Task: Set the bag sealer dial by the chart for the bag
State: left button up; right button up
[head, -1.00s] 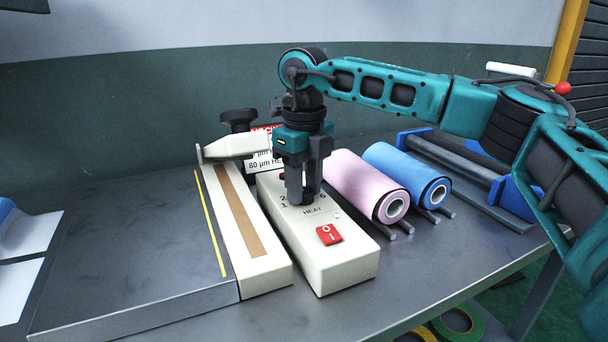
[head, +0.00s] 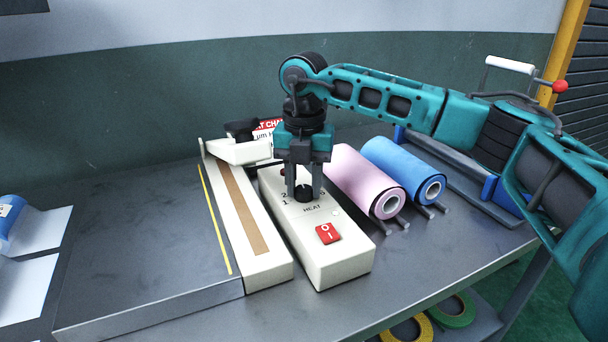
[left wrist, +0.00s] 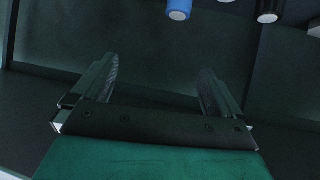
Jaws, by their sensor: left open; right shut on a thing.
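The bag sealer (head: 330,262) is a cream box with a red switch and a heat scale, beside a long sealing bar (head: 262,262). My right gripper (head: 304,192) points down and is shut on the black dial (head: 304,194) of the sealer. The fingers hide part of the scale, and I cannot tell which number the dial points to. The heat chart (head: 268,125), with a red header, stands behind; the sealer's arm and my gripper cover most of it. My left gripper (left wrist: 158,78) is open and empty in the left wrist view.
A pink roll (head: 365,182) and a blue roll (head: 405,172) lie right of the sealer. A blue labelled item (head: 10,222) and white sheets (head: 38,235) are at the left edge. Tape rolls (head: 410,328) sit below. The grey tabletop left of the sealer is clear.

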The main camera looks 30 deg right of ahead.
aim_at(304, 188)
jog(key=m+p, duration=0.1)
jog(key=m, duration=0.2)
jog(key=shift+r, duration=0.1)
jog(key=m+p, duration=0.2)
jog(key=m, duration=0.2)
pick_arm(q)
jog(key=shift+s+a+r+y, duration=0.3)
jog(key=shift+s+a+r, duration=0.15)
jog(key=shift+a+r, duration=0.3)
pick_arm(e)
jog(key=shift+m, duration=0.7)
jog(key=o, duration=1)
jog(key=shift+o, duration=0.2)
pick_arm(q)
jog(key=shift+s+a+r+p, duration=0.15)
jog(key=shift+a+p, duration=0.1)
jog(key=shift+p, duration=0.55)
pick_arm(e)
notch_tip(304, 188, up, 13)
